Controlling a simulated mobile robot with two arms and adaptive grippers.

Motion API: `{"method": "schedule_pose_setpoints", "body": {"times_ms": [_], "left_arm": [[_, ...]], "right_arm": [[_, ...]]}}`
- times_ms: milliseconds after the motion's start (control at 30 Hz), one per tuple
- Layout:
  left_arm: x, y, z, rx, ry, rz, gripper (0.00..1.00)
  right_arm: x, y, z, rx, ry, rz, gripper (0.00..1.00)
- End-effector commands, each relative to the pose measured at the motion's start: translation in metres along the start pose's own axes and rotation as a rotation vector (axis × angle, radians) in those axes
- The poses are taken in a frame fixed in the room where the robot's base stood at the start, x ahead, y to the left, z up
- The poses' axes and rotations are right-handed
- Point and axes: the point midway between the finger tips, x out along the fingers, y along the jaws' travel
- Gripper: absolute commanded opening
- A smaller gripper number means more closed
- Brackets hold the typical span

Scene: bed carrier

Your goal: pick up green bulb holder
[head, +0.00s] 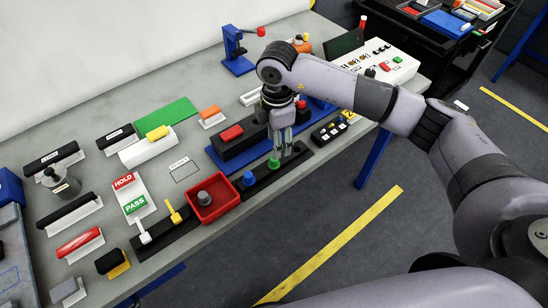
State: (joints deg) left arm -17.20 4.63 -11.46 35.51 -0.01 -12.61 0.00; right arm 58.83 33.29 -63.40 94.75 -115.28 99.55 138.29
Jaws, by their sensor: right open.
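The green bulb holder (273,163) is a small green piece standing on a black strip (262,178) near the table's front edge. My right gripper (282,150) is just above and slightly right of it, pointing down with its fingers open. I cannot tell whether a fingertip touches it. A blue bulb holder (249,179) stands on the same strip, to the left of the green one. My left gripper is not in view.
A red tray (222,211) with a grey knob stands left of the strip. A black block with a red top (232,133) on a blue base lies behind the gripper. A black block with small knobs (330,131) is to the right.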

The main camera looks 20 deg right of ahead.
Motion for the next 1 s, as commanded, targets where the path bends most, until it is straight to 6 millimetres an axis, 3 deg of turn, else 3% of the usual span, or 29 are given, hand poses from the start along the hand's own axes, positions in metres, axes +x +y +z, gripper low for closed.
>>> {"method": "schedule_pose_setpoints", "body": {"times_ms": [333,600,867,1000], "left_arm": [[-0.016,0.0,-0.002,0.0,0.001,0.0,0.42],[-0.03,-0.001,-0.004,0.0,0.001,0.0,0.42],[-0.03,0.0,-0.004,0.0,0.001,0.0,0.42],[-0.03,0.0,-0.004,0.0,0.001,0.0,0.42]], "right_arm": [[0.028,0.001,-0.003,0.001,0.001,-0.003,0.43],[0.066,0.004,-0.006,0.0,0.002,-0.002,0.43],[0.07,0.004,-0.006,-0.001,0.002,0.001,0.43],[0.07,0.004,-0.006,-0.001,0.002,0.001,0.35]]}}
